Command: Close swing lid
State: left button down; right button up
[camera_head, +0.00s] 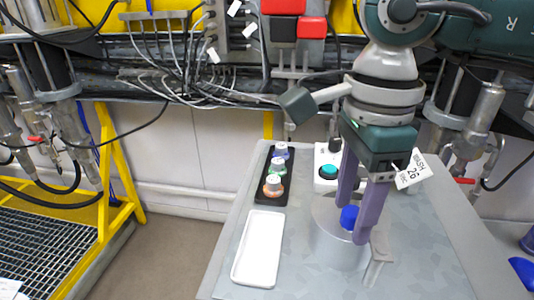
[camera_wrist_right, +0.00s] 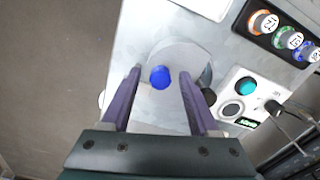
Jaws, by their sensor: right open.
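A round metal drum (camera_head: 335,248) stands on the grey table, with a blue knob (camera_head: 349,217) at its top. In the right wrist view the round grey top (camera_wrist_right: 182,52) shows with the blue knob (camera_wrist_right: 160,77) on it. I cannot tell how far the swing lid is turned. My right gripper (camera_head: 352,221) points down over the drum, its purple fingers open on either side of the knob. In the right wrist view the knob lies between the fingertips (camera_wrist_right: 160,72); contact is not clear. The fingers hide part of the drum. My left gripper is out of view.
A white tray (camera_head: 259,249) and a black rack (camera_head: 263,196) with three capped vials are left of the drum. A white control box (camera_head: 325,172) with a green button stands behind it. Cables and pipes line the wall. Some table is clear in front.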

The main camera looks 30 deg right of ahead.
aim_at(352, 212)
jog(key=shift+r, duration=0.1)
notch_tip(352, 212, up, 10)
jog(key=b, duration=0.2)
dwell(0.6)
